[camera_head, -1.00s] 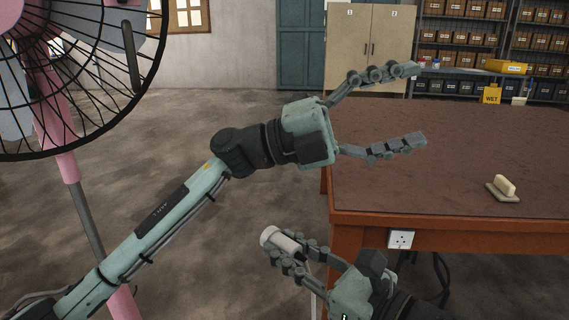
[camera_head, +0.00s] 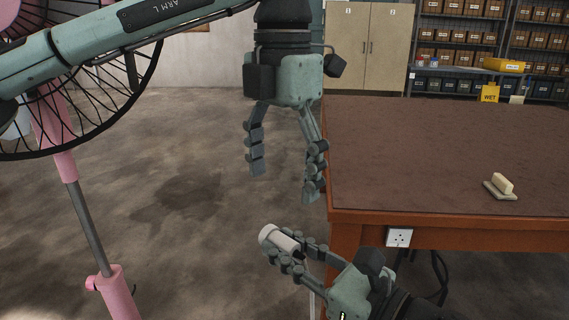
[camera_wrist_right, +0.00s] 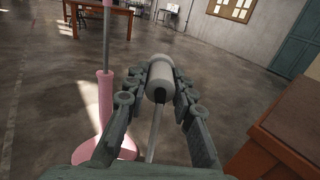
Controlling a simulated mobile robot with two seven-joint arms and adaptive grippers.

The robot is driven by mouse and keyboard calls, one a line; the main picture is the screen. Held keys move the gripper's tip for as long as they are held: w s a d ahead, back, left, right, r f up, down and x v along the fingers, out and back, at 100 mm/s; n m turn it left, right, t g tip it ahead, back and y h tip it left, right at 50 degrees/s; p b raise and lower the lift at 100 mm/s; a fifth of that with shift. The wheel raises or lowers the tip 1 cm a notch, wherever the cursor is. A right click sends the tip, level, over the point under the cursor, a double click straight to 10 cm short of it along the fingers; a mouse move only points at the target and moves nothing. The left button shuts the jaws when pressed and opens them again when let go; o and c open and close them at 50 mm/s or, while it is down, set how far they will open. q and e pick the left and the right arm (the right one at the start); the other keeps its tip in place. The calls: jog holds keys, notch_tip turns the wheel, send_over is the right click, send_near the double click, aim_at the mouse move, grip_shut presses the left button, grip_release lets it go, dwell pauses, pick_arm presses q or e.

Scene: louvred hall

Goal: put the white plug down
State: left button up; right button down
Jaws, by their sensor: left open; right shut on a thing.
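The white plug (camera_head: 279,240) is a pale cylinder held between the fingers of my right gripper (camera_head: 285,257), low in front of the table's left corner. It also shows in the right wrist view (camera_wrist_right: 158,70), with a pale cord hanging from it. My right gripper is shut on it, and the fingers hide part of its sides. My left gripper (camera_head: 284,182) is open and empty, fingers pointing down, above the plug and left of the table edge. The gap between its fingers shows only floor.
The brown-topped table (camera_head: 430,150) fills the right, with a wall-type socket (camera_head: 399,237) on its front apron and a small pale block on a base (camera_head: 501,187) on top. A pink-stemmed fan (camera_head: 88,228) stands at left. Open floor lies between.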

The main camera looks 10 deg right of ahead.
aim_at(283, 236)
pick_arm(q)
notch_tip(283, 236, down, 11)
jog(key=shift+r, duration=0.15)
dwell(0.4)
jog(key=c, duration=1.2)
jog(key=shift+c, duration=0.2)
pick_arm(e)
jog(key=c, duration=1.2)
grip_release()
